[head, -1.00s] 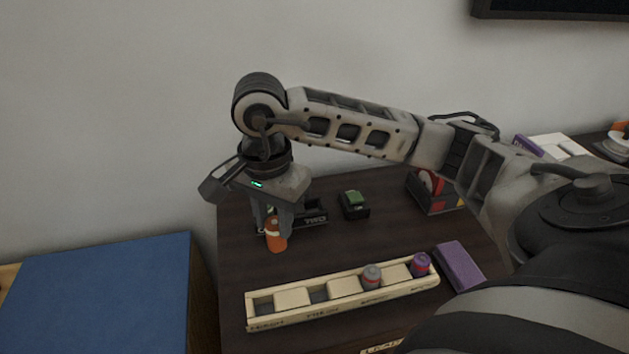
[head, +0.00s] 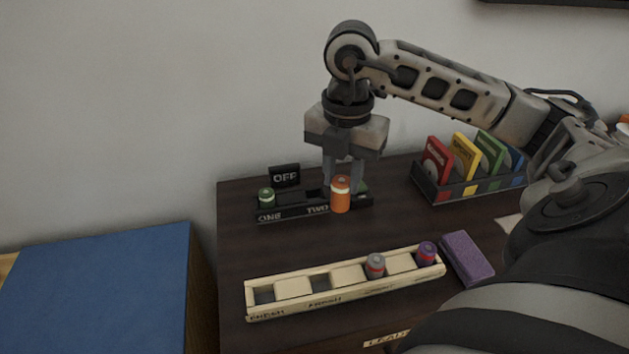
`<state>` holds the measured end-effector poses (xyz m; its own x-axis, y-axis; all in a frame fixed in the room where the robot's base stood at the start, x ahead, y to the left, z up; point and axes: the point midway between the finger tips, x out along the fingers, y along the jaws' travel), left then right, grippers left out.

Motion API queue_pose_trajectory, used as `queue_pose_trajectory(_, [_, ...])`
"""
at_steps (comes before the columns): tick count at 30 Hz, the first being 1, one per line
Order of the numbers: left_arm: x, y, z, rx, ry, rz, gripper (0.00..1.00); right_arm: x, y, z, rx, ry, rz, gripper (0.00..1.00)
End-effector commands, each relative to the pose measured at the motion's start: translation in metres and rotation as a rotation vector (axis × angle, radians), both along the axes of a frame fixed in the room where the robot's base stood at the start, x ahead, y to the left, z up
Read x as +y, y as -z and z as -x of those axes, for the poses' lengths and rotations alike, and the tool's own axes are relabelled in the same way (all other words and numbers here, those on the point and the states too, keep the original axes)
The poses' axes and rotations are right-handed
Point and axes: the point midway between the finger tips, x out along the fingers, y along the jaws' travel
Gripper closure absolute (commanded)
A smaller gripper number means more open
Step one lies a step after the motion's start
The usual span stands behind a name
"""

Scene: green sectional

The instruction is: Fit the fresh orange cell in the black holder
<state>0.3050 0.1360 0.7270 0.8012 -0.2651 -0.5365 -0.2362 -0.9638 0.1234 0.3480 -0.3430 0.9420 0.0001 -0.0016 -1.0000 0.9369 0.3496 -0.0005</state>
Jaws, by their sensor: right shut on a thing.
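The black holder (head: 285,212) lies on the dark table top, with "ONE" and "TWO" on its front. A green cell (head: 266,196) stands in its left end. My right gripper (head: 342,180) points down, shut on the orange cell (head: 340,198). The cell is upright and overlaps the holder's right part, to the right of "TWO". I cannot tell whether it touches the holder. The cell and fingers hide part of the holder and most of a green thing (head: 362,187) behind them. My left gripper is not in view.
A black "OFF" sign (head: 285,176) stands behind the holder. In front, a cream tray (head: 290,312) holds a grey cell (head: 375,265) and a purple cell (head: 426,253). A purple block (head: 466,258) lies beside it. A rack (head: 470,188) of coloured cards stands at right.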

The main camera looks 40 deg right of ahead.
Motion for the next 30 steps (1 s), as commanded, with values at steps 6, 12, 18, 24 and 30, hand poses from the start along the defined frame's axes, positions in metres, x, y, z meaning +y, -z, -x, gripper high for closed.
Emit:
queue_pose_trajectory(6, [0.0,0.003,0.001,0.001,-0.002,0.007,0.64,-0.014,-0.005,0.007,0.0,0.479,0.0,0.97])
queue_pose_trajectory(12, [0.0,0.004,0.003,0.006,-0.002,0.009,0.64,-0.018,-0.007,0.005,-0.001,0.654,-0.003,0.97])
queue_pose_trajectory(18, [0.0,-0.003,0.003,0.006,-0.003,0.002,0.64,-0.028,0.007,-0.031,0.002,0.67,-0.009,0.97])
queue_pose_trajectory(24, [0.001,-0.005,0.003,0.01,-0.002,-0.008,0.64,-0.041,0.03,-0.079,0.003,0.668,-0.007,0.97])
queue_pose_trajectory(30, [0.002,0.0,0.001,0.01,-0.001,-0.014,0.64,-0.051,0.069,-0.108,0.002,0.665,-0.003,0.97])
